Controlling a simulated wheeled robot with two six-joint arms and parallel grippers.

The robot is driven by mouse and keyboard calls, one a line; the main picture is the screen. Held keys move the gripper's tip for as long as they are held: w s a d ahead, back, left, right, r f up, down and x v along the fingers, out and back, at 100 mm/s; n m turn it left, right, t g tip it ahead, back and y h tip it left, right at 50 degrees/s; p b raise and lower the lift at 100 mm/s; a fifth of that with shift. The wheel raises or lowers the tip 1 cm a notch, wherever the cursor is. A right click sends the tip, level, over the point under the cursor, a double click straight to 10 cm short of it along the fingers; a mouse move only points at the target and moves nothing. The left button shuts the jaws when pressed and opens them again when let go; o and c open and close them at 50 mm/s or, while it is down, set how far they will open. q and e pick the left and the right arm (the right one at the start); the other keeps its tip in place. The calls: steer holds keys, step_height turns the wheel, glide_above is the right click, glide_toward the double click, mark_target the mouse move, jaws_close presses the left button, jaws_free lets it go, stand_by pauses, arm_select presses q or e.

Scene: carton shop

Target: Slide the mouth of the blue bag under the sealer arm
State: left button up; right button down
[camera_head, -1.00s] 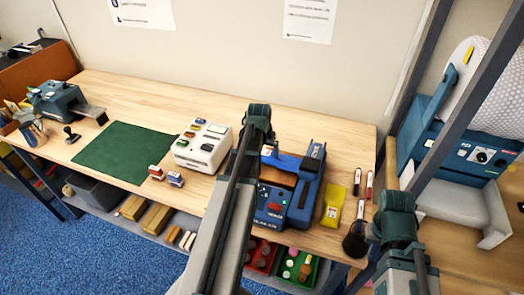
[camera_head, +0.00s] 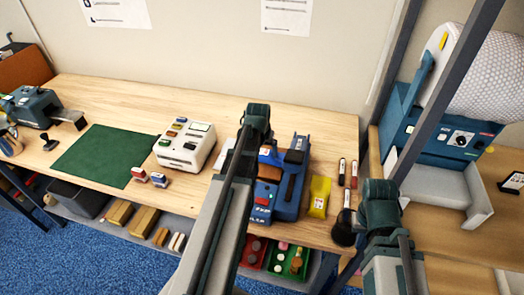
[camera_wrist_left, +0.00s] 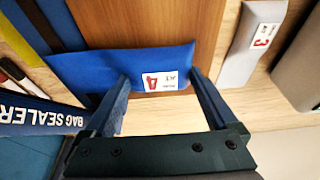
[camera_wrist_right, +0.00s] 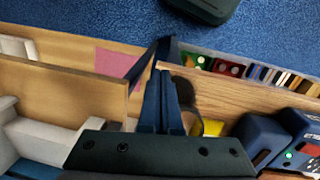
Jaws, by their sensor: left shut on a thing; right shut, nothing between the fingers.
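The blue bag (camera_wrist_left: 110,72), with a white label marked 4, lies between the fingers of my left gripper (camera_wrist_left: 160,80), which is shut on its labelled end. In the head view the bag (camera_head: 268,155) shows past my left arm, over the brown bed of the blue bag sealer (camera_head: 261,213). The sealer arm (camera_head: 293,165) is along the machine's right side. Whether the bag's mouth is under it cannot be told. My left fingers are hidden in the head view. My right gripper (camera_wrist_right: 163,85) is shut and empty, near the table's right end.
A white device (camera_head: 185,148) stands left of the sealer, beside a green mat (camera_head: 100,155). A yellow packet (camera_head: 319,196) and markers (camera_head: 347,198) lie just right of the sealer. A dark post (camera_head: 440,95) and a bubble-wrap machine (camera_head: 425,135) stand at the right.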

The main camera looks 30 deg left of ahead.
arm_select(q)
steer(key=shift+f, duration=0.15)
stand_by(0.5)
steer(key=o, duration=1.1)
steer(key=shift+s+a+r+p, duration=0.1)
steer(key=shift+a+r+p, duration=0.1)
steer(key=shift+r+p, duration=0.8)
steer(key=shift+a+r+p, duration=0.2)
steer(key=shift+r+p, duration=0.75)
steer(key=shift+r, duration=0.1)
steer(key=shift+s+a+r+p, duration=0.1)
steer(key=shift+a+r+p, duration=0.1)
steer(key=shift+r+p, duration=0.8)
